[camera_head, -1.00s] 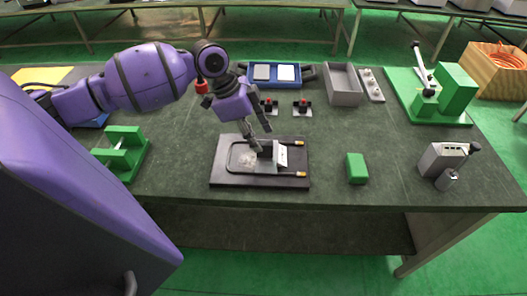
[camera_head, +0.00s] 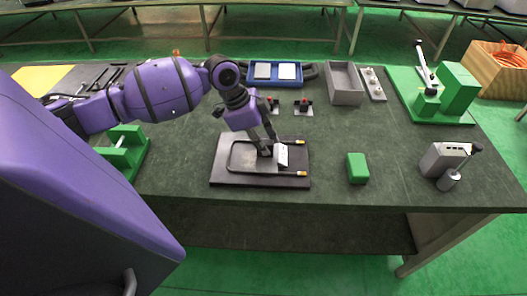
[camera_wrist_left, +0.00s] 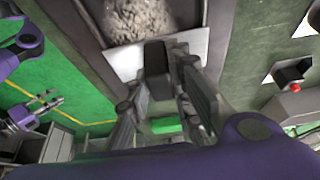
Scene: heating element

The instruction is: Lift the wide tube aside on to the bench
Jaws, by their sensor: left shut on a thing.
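A black board (camera_head: 222,179) lies on the bench, with a dark U-shaped tube (camera_head: 231,157) on it whose ends have yellow tips at the right. I cannot tell whether this is the wide tube. In the middle of the board sits a grey part with a white-faced piece (camera_head: 282,155). My left gripper (camera_head: 268,151) is down at this part, its fingers shut on a dark block (camera_wrist_left: 156,68). The block shows between the fingers in the left wrist view, beside a pale plate (camera_wrist_left: 185,47). My fingers partly hide the block in the head view.
A green block (camera_head: 357,168) stands on the bench right of the board. A grey device (camera_head: 440,160) is farther right. A grey open bin (camera_head: 344,84) and a blue tray (camera_head: 275,74) are behind. A green stand (camera_head: 124,152) is at left. Bench between board and green block is bare.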

